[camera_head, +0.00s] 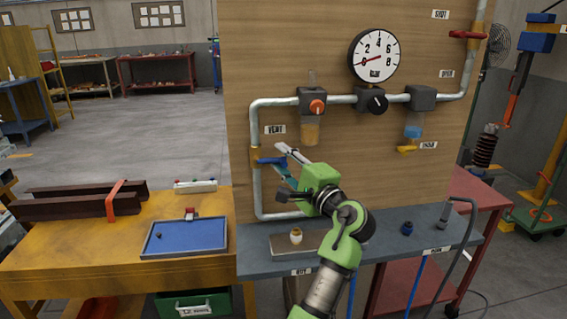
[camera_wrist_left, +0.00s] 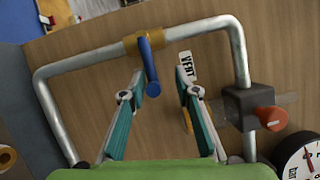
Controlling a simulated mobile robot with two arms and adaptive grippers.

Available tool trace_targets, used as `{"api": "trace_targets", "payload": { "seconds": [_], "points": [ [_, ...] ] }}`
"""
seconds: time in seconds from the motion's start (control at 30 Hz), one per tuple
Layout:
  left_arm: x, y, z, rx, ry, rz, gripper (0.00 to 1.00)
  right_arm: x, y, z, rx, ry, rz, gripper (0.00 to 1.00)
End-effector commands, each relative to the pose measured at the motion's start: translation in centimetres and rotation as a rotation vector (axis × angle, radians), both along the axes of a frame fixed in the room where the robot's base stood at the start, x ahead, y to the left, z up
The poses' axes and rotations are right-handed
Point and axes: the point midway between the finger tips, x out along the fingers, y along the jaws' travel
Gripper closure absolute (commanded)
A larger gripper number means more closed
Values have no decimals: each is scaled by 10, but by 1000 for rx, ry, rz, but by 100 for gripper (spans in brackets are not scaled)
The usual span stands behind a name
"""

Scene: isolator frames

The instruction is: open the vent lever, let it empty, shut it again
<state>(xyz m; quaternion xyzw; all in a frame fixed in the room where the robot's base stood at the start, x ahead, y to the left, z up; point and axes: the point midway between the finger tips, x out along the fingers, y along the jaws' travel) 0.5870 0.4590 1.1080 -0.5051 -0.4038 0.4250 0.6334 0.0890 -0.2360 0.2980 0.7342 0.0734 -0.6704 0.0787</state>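The vent lever (camera_head: 271,161) is a blue handle on a yellow-brown valve body on the vertical grey pipe (camera_head: 256,190), left of the board. It points right, crosswise to the pipe, below the VENT label (camera_head: 275,129). In the left wrist view the lever (camera_wrist_left: 150,68) reaches down between my fingertips, nearer the left one. My left gripper (camera_head: 285,160) is open, with its fingers spread (camera_wrist_left: 159,74) on both sides of the lever; I cannot tell whether either touches it. The gauge (camera_head: 374,54) has a red needle near 0. My right gripper is not in view.
A grey regulator with an orange knob (camera_head: 317,106), a black-knobbed unit (camera_head: 377,101) and a yellow drain lever (camera_head: 406,149) sit on the board. A red lever (camera_head: 467,35) is at upper right. A blue-grey shelf (camera_head: 390,245) runs below; a blue tray (camera_head: 186,236) lies left.

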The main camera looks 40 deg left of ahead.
Motion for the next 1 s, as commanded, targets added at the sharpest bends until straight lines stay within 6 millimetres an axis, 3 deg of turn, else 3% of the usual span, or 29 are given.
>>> {"api": "trace_targets", "payload": {
  "seconds": [0.27,0.7,1.0],
  "points": [
    [0,-3,-5,-8,6,-1,71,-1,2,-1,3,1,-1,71],
    [-20,-62,-9,-7,5,-1,71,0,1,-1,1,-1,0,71],
    [-24,-71,-9,-5,3,0,71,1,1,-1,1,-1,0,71]
  ]
}}
